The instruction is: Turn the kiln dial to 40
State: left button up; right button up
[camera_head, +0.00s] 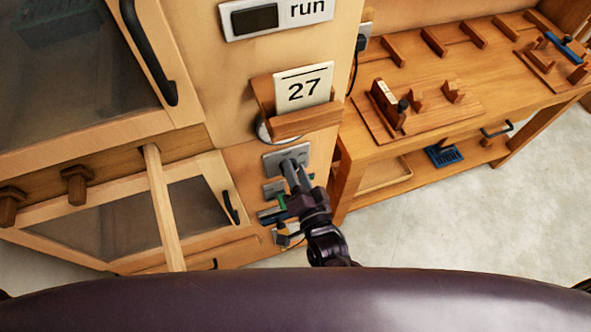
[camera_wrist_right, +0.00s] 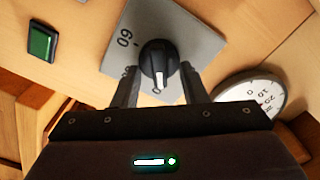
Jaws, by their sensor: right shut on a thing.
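The kiln dial is a round black knob (camera_wrist_right: 158,62) with a white pointer line, on a grey plate (camera_wrist_right: 195,40). In the right wrist view the pointer aims down the picture, near a mark partly hidden; an upside-down "60" shows at the plate's left. My right gripper (camera_wrist_right: 158,84) is shut on the knob, one finger on each side. In the head view the gripper (camera_head: 291,166) reaches the grey plate (camera_head: 272,160) on the kiln's front panel and hides the knob. My left gripper is in neither view.
A card reading 27 (camera_head: 303,88) sits in a wooden holder above the dial. A white round gauge (camera_wrist_right: 262,88) and a green button (camera_wrist_right: 42,41) flank the dial plate. A workbench (camera_head: 450,70) stands at the right, with open floor (camera_head: 480,215) before it.

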jog(key=shift+f+m, duration=0.1)
jog(key=shift+m, duration=0.5)
jog(key=o, duration=1)
jog(key=shift+c, duration=0.2)
jog(key=shift+d, duration=0.1)
jog(key=b+v, duration=0.2)
jog(key=v, duration=0.5)
jog(key=shift+s, duration=0.4)
